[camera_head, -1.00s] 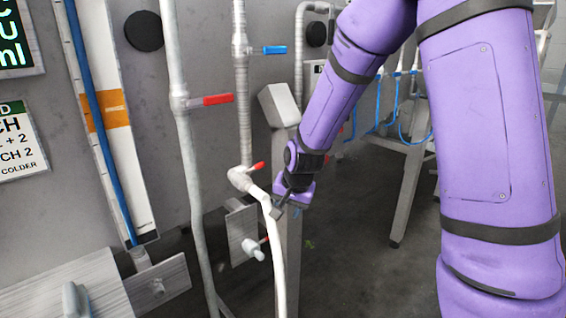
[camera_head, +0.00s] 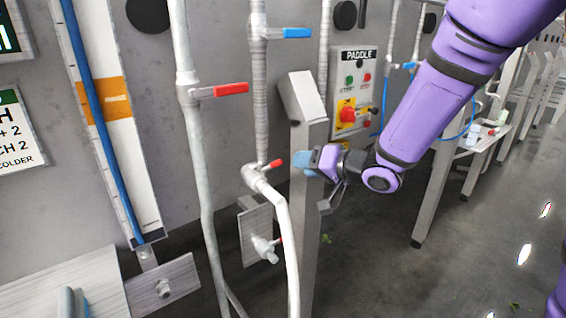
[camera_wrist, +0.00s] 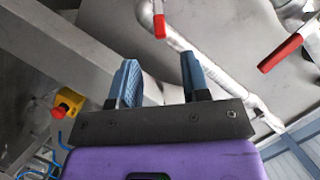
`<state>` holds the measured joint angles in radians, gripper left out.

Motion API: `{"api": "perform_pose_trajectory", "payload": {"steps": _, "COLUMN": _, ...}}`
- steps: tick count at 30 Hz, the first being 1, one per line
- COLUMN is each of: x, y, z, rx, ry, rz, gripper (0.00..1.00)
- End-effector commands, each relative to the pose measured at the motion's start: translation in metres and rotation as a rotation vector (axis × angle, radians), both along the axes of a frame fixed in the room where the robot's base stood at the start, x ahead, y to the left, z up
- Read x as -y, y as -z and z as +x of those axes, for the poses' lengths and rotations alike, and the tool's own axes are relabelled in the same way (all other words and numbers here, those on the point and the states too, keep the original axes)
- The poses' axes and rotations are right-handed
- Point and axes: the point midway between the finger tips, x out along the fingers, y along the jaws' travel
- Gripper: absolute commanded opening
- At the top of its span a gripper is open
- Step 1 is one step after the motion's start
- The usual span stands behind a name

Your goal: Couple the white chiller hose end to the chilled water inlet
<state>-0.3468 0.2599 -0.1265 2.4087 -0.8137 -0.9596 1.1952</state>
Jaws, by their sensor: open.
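A white hose (camera_head: 283,225) hangs from a white elbow (camera_head: 256,178) with a small red lever on the vertical pipe in the head view. Its lower end runs out of the picture. A white fitting (camera_head: 264,248) with a small red lever sits on a metal plate left of the hose; I cannot tell whether it is the chilled water inlet. My gripper (camera_head: 308,166) is right of the elbow, in front of the slanted-top post, apart from the hose. In the wrist view my gripper (camera_wrist: 160,80) is open with nothing between its blue fingers. A pale pipe (camera_wrist: 205,60) lies beyond them.
A pipe with a red lever (camera_head: 220,91) and one with a blue lever (camera_head: 288,33) stand by the wall. A grey post (camera_head: 304,120) rises close to my gripper. A "PADDLE" control box (camera_head: 353,85) is behind.

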Motion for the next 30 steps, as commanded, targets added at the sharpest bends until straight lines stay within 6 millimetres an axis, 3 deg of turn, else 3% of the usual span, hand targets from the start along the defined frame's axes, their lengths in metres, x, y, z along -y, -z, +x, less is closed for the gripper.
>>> {"api": "perform_pose_trajectory", "payload": {"steps": 15, "x": -0.061, "y": 0.023, "z": 0.051, "rx": 0.000, "ry": 0.001, "rz": -0.002, "gripper": 0.43}}
{"api": "perform_pose_trajectory", "payload": {"steps": 29, "x": -0.070, "y": 0.026, "z": 0.059, "rx": 0.001, "ry": 0.003, "rz": -0.002, "gripper": 0.43}}
{"api": "perform_pose_trajectory", "payload": {"steps": 30, "x": -0.070, "y": 0.026, "z": 0.059, "rx": 0.001, "ry": 0.003, "rz": -0.002, "gripper": 0.38}}
